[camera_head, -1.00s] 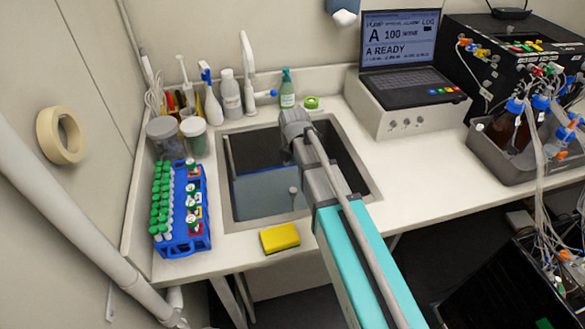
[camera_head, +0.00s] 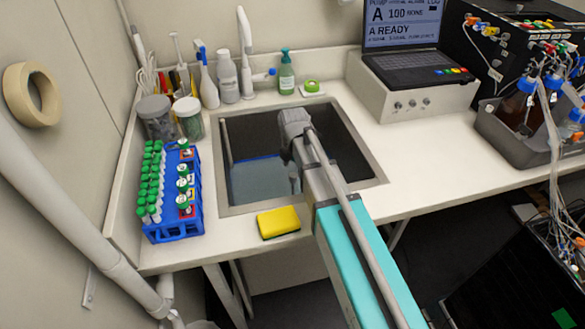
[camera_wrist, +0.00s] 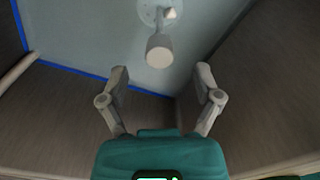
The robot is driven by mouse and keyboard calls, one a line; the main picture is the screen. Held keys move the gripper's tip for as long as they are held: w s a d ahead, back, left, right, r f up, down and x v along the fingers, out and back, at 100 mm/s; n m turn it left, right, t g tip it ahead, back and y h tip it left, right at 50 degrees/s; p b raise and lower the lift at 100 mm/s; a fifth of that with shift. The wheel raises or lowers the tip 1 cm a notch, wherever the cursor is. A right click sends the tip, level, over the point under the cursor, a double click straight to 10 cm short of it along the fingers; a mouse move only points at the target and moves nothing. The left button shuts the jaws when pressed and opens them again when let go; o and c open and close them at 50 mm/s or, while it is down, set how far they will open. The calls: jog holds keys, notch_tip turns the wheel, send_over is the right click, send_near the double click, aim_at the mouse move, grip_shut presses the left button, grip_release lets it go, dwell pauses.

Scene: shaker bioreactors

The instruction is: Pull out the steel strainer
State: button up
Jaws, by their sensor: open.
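The steel strainer shows at the top of the wrist view as a pale round plate with small holes (camera_wrist: 153,12) and a grey knob on a stem (camera_wrist: 159,50). It is in the sink (camera_head: 364,164), on a pale blue-grey surface. My gripper (camera_wrist: 162,75) is open and empty in the wrist view, its two fingers to either side and below the knob in the picture, apart from it.
Sink walls stand close around my gripper. A yellow sponge (camera_head: 278,222) lies at the sink's front edge. A blue tube rack (camera_head: 170,229) stands left. Jars, bottles, a tap (camera_head: 246,50) and a soap bottle (camera_head: 286,73) stand behind. A laptop (camera_head: 408,70) is at back right.

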aim_at(293, 175)
jog(key=shift+f+b, duration=2)
jog(key=shift+f, duration=0.3)
grip_shut()
jog(key=shift+r+p, duration=1.5)
jog(key=shift+r, duration=0.05)
jog(key=shift+r+p, duration=1.4)
